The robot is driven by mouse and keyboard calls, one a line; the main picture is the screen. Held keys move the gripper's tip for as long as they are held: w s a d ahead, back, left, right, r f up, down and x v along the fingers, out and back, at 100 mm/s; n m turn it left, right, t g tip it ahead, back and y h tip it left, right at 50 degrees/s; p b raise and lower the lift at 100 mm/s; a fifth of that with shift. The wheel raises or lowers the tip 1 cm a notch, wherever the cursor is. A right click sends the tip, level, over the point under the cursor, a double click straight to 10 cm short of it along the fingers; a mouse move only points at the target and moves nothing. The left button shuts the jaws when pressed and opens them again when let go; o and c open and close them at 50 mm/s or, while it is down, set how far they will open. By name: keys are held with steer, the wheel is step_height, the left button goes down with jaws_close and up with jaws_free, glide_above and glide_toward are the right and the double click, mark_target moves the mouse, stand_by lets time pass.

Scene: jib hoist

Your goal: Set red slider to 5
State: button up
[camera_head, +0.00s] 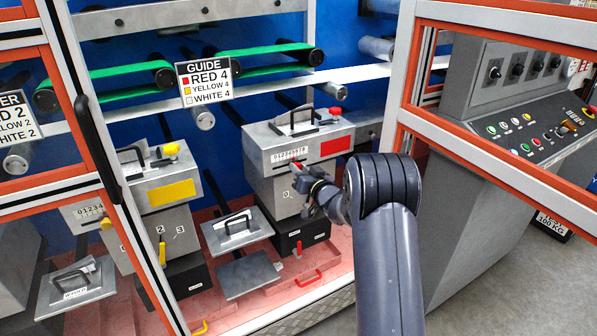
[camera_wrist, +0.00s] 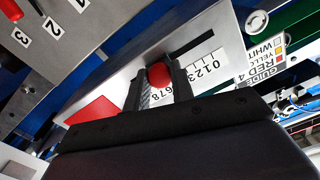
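The red slider's machine (camera_head: 322,138) is a grey box with a red label, a slot and a number scale (camera_head: 290,155) on its front. The red slider knob (camera_wrist: 159,76) sits between the two fingers of my gripper (camera_wrist: 157,84) in the wrist view, with both fingers close against its sides. In the wrist view 0 to 3 show to the right of the fingers, and 6 to 8 show between them; the fingers and knob hide the middle numbers, so I cannot read the exact setting. In the head view my gripper (camera_head: 303,178) is at the machine's front.
A guide sign (camera_head: 204,81) reads RED 4, YELLOW 4, WHITE 4. A yellow-labelled machine (camera_head: 165,190) stands to the left. An orange-edged open door frame (camera_head: 500,165) and a control console (camera_head: 530,130) are at the right. Red handles sit low on the machine.

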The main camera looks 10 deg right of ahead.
steer(key=o, duration=0.5)
steer(key=b+v, duration=0.1)
steer(key=v, duration=0.9)
steer(key=shift+s+d, duration=0.15)
steer(key=shift+s, duration=0.25)
steer(key=shift+w, duration=0.1)
steer(key=x, duration=0.3)
steer(key=p+x, duration=0.1)
steer(key=x, duration=0.2)
steer(key=a+x, duration=0.1)
steer(key=x, duration=0.3)
steer(key=shift+s+a+p, duration=0.1)
steer(key=shift+s+p, duration=0.1)
steer(key=shift+p, duration=0.1)
